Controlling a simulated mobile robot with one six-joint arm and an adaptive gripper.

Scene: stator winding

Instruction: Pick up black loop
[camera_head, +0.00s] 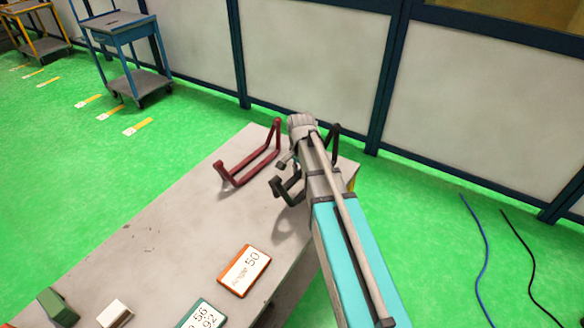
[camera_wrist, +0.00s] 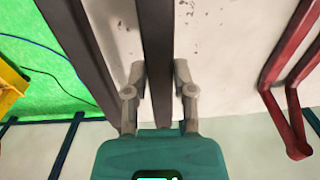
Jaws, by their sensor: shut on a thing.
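The black loop (camera_head: 290,190) is at the table's far right end in the head view, partly hidden behind my arm. In the wrist view its dark bar (camera_wrist: 154,30) runs between the two fingers of my gripper (camera_wrist: 157,78), which is shut on it. A second dark bar (camera_wrist: 75,45) of the loop runs to the left. I cannot tell whether the loop touches the table or is held just above it. My fingers are largely hidden in the head view.
A dark red loop (camera_head: 250,160) stands left of the black one, and also shows in the wrist view (camera_wrist: 285,105). The grey table (camera_head: 160,230) carries an orange-framed "50" card (camera_head: 245,271), a green-framed card (camera_head: 200,316) and small blocks. Cables (camera_head: 484,250) lie on the green floor.

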